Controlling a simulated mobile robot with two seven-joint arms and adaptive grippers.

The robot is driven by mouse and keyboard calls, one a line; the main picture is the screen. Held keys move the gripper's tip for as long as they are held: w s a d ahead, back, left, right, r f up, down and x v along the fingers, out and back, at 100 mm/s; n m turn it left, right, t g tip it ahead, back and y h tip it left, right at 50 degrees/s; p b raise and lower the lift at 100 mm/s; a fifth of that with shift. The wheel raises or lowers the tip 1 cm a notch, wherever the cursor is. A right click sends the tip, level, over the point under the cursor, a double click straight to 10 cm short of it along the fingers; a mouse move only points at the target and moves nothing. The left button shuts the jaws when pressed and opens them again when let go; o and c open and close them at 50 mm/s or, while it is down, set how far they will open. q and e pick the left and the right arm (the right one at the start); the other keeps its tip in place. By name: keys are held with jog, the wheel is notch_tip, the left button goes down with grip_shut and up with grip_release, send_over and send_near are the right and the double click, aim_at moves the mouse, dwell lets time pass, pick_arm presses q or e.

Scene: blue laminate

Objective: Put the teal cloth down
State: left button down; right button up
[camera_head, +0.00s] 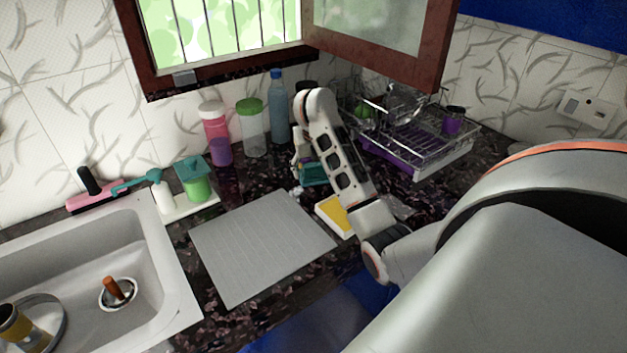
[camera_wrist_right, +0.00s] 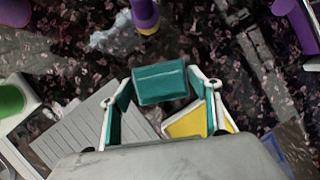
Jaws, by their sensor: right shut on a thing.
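The teal cloth (camera_head: 315,175) is a small folded block near the back of the dark counter, partly hidden by my right arm. My right gripper (camera_head: 302,172) is at the cloth and points down. In the right wrist view the cloth (camera_wrist_right: 161,82) lies between the tips of my right gripper (camera_wrist_right: 162,95), which is shut on it. I cannot tell whether the cloth touches the counter. My left gripper is not in view.
A yellow-and-white block (camera_head: 335,215) lies beside the grey ribbed mat (camera_head: 262,245). A dish rack (camera_head: 425,150) stands at right. A blue bottle (camera_head: 278,110), a green-lidded jar (camera_head: 251,128) and a pink bottle (camera_head: 215,135) stand behind. The sink (camera_head: 160,270) is at left.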

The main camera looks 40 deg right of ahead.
aim_at(314, 175)
notch_tip(314, 175, down, 4)
jog(key=shift+f, duration=0.15)
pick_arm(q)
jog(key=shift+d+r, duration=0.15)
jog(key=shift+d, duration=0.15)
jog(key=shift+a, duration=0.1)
pick_arm(e)
jog(key=o, duration=1.4)
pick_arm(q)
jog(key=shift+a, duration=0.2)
